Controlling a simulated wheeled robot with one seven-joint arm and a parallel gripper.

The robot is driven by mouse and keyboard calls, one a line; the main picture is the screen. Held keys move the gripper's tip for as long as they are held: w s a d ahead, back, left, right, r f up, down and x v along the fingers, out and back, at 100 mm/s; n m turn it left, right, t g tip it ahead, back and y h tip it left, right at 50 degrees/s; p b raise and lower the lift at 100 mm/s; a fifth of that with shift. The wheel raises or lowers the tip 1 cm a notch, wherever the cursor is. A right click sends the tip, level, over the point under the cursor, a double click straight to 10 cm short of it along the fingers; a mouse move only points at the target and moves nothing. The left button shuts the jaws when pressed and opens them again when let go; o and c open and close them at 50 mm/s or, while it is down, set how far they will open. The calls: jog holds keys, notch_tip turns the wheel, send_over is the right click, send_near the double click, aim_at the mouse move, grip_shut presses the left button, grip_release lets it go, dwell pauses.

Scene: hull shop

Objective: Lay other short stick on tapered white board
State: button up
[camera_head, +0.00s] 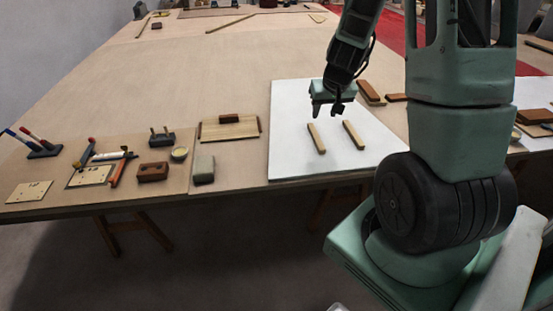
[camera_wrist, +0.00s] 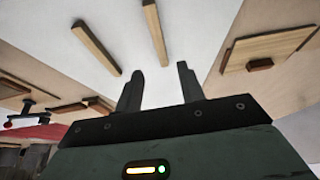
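The white board (camera_head: 290,110) lies flat on the big table and also fills the middle of the wrist view (camera_wrist: 215,25). Two short light-wood sticks lie apart on it, roughly side by side: a left one (camera_head: 316,138) and a right one (camera_head: 353,135). In the wrist view, which looks turned around, the left one (camera_wrist: 155,32) is ahead of the gap between my fingers and the right one (camera_wrist: 97,50) is off to the left. My gripper (camera_head: 337,108) is above the board, behind the sticks in the head view. Its fingers (camera_wrist: 159,85) are apart, with nothing between them.
Brown blocks (camera_head: 370,92) lie near the board's right side. A wooden panel with a dark block (camera_head: 229,119) and a grey-green block (camera_head: 204,169) lie left of it. Tools and clamps (camera_head: 105,157) crowd the table's left front. The table's middle (camera_head: 190,70) is clear.

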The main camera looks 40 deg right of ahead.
jog(key=s+a+r+n+g+y, duration=0.15)
jog(key=a+n, duration=0.25)
jog(key=a, duration=1.1)
jog(key=a+r+n+y, duration=0.3)
jog(key=a, duration=1.1)
jog(key=s+a+r+n+g+h, duration=0.1)
jog(key=s+a+n, duration=0.2)
jog(key=s+a, duration=0.3)
jog(key=s+a+r+n+g, duration=0.1)
jog(key=s+a+r+n, duration=0.1)
jog(key=s+a, duration=0.4)
jog(key=s+n, duration=0.1)
jog(key=s, duration=0.4)
jog(key=shift+s+a+n+h, duration=0.25)
jog(key=shift+a+n+h, duration=0.05)
jog(key=shift+n+h, duration=0.1)
jog(key=shift+r, duration=0.1)
